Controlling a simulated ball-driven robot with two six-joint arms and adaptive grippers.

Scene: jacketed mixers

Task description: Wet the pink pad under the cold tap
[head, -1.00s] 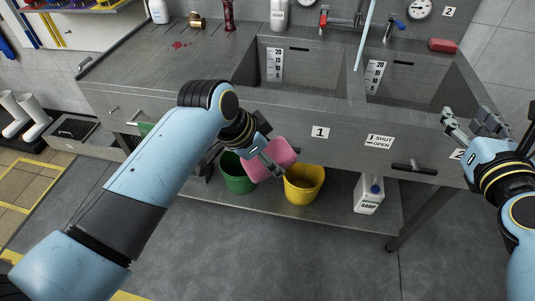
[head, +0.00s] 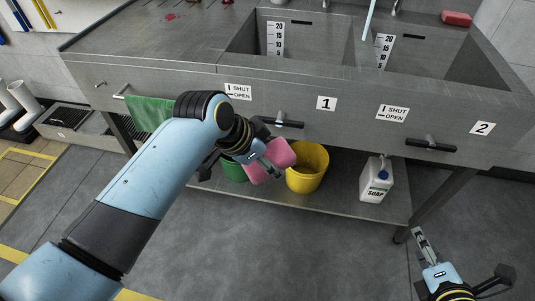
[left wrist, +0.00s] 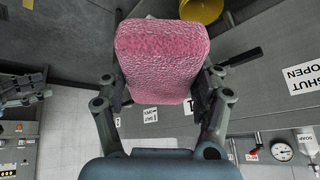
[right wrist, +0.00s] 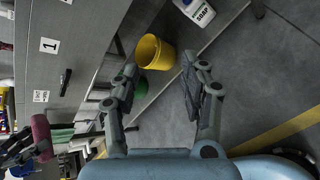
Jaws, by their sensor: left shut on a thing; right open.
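The pink pad (head: 271,161) is held in my left gripper (head: 266,165), in front of the sink unit and below its front panel. In the left wrist view the pad (left wrist: 163,60) fills the space between the fingers. My right gripper (head: 425,246) is open and empty, low at the right, in front of the shelf. It also shows open in the right wrist view (right wrist: 162,100). Two sink basins, left (head: 290,42) and right (head: 400,59), are in the steel counter. The tap bodies are cut off at the top of the head view, so the cold tap cannot be made out.
Two drain handles, marked 1 (head: 283,122) and 2 (head: 430,145), stick out from the front panel. A green towel (head: 150,112) hangs at the left. A yellow bucket (head: 307,168), a green bucket (head: 233,170) and a soap jug (head: 376,182) stand below. A red block (head: 457,18) lies at the back right.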

